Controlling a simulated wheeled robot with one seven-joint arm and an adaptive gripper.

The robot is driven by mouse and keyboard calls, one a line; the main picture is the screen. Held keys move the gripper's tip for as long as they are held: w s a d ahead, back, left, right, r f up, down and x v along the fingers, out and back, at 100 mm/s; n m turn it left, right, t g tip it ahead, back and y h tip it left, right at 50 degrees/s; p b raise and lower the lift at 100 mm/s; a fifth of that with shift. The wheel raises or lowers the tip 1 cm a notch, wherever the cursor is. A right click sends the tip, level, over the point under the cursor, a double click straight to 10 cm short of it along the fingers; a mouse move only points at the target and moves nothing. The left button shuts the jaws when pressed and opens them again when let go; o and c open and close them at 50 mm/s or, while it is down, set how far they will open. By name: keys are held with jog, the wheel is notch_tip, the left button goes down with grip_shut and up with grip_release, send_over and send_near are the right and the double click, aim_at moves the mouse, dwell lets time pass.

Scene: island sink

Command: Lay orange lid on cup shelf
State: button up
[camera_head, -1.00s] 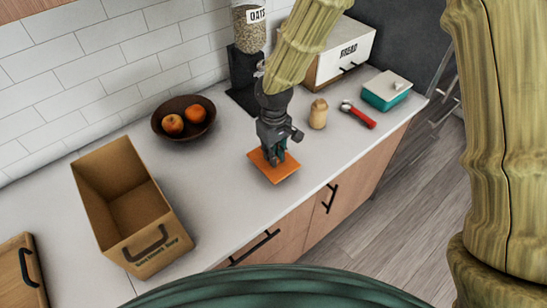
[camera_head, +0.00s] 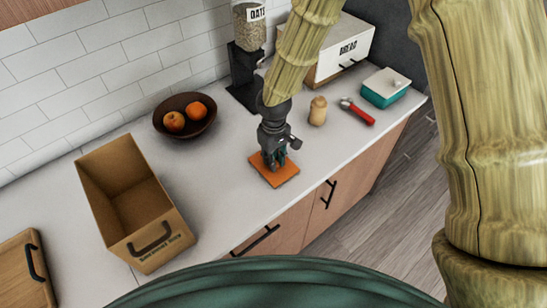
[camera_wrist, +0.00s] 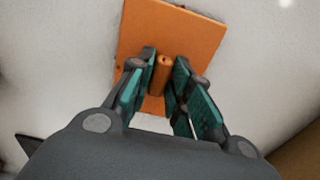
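The orange lid (camera_head: 286,177) is a flat square on the white counter near its front edge. It also shows in the wrist view (camera_wrist: 190,35), with a small raised orange knob (camera_wrist: 161,70). My gripper (camera_head: 274,164) points down at the lid. In the wrist view its two teal-padded fingers (camera_wrist: 163,82) stand on either side of the knob, with a gap between them. They look apart from the knob, though contact at the tips is hard to tell. I cannot make out a cup shelf in these views.
A brown open box (camera_head: 141,217) stands left on the counter (camera_head: 222,190). A bowl (camera_head: 203,128) of fruit, an oats dispenser (camera_head: 247,60) and a bread box (camera_head: 352,50) are behind. A shaker (camera_head: 318,112), red-handled tool (camera_head: 360,116) and teal container (camera_head: 385,92) lie right.

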jog(key=shift+o, duration=0.8)
